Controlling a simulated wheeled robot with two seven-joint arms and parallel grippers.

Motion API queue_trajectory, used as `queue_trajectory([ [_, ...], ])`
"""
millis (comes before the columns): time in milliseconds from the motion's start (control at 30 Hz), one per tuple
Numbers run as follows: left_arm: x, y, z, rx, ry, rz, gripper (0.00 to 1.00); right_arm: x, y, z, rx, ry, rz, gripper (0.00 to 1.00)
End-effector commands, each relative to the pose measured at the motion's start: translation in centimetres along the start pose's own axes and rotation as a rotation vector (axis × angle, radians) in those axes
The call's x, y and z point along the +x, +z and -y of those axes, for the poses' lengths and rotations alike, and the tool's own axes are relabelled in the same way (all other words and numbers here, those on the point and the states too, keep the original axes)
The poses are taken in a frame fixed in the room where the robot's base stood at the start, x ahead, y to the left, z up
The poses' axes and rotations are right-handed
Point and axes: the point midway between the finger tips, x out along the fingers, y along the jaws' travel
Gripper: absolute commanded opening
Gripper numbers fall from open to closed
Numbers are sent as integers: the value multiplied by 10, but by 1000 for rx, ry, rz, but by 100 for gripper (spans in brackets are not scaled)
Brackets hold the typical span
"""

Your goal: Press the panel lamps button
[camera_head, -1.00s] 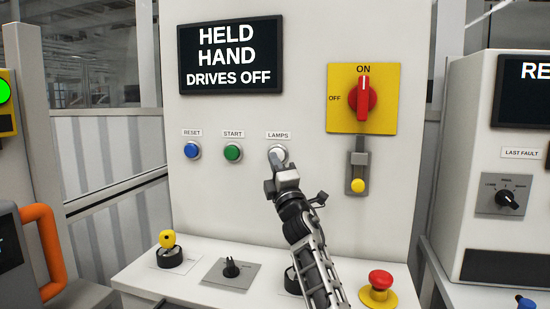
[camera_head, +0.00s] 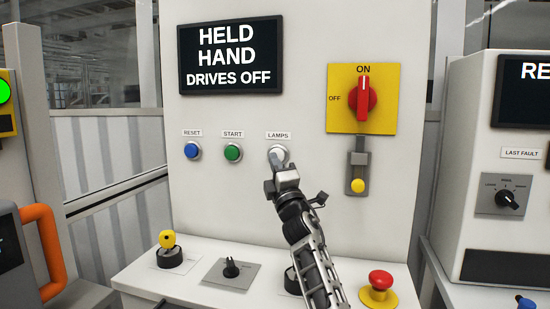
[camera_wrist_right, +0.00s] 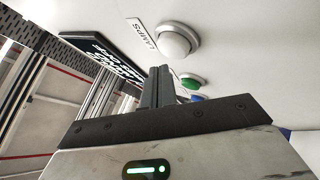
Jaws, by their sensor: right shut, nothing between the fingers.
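The lamps button (camera_head: 280,151) is a white round button in a metal ring under the LAMPS label, on the upright white panel. My right gripper (camera_head: 275,158) is shut and empty, its fingertips just in front of the button's lower left part and covering some of it. In the right wrist view the white lamps button (camera_wrist_right: 174,42) is clear of the shut fingers (camera_wrist_right: 158,75), which sit below it in the picture. Whether the tips touch the panel or button I cannot tell. My left gripper is not in view.
A green start button (camera_head: 233,152) and a blue reset button (camera_head: 192,150) are to the left. A red rotary switch (camera_head: 363,98) on a yellow plate is upper right. Below are a yellow-topped key switch (camera_head: 168,240), a black selector (camera_head: 231,268) and a red emergency stop (camera_head: 380,280).

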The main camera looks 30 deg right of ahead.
Motion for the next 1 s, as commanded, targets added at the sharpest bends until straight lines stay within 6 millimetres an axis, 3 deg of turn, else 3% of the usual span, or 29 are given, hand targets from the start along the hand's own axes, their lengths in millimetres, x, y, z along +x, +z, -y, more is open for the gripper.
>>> queue_trajectory([
  [1000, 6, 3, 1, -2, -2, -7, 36, 6, 5, 4, 0, 0, 0, 0],
])
